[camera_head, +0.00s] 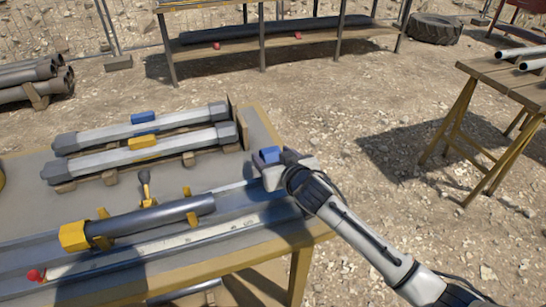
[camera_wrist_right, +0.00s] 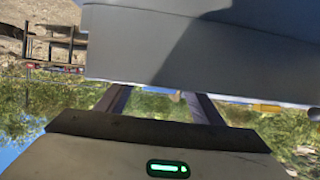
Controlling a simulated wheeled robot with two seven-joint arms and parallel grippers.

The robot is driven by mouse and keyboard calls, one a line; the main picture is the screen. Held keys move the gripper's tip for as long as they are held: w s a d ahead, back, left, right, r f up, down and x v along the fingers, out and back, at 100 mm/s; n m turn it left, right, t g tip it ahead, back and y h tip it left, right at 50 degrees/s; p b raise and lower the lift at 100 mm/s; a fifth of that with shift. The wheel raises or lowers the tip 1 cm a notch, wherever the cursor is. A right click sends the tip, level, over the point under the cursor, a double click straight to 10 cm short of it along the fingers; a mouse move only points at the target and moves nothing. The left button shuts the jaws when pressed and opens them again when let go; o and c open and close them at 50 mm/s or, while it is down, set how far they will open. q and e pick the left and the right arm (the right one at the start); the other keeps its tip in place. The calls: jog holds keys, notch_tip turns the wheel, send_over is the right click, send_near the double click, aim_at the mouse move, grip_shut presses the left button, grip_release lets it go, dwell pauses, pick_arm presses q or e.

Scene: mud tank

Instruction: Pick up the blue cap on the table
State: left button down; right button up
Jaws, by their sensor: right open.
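A small blue block, which looks like the blue cap (camera_head: 269,154), is at the right end of the table (camera_head: 240,262). My right gripper (camera_head: 284,160) is right at it, coming in from the right. In the head view the hand partly hides its jaws and the cap's near side. In the wrist view the two dark fingers of my right gripper (camera_wrist_right: 162,100) stand apart. A large grey surface very close to the camera covers their far ends. I cannot tell whether they touch the cap. My left gripper is out of view.
Two pale tubes (camera_head: 150,152) lie on supports at the back, one with a blue block (camera_head: 143,117) on top. A dark tube with a yellow hexagonal end (camera_head: 75,237) lies in front. A red knob (camera_head: 35,275) is at the left. Gravel at the right is free before another table (camera_head: 500,75).

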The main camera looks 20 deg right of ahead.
jog(key=shift+x, duration=0.95)
jog(key=c, duration=1.1)
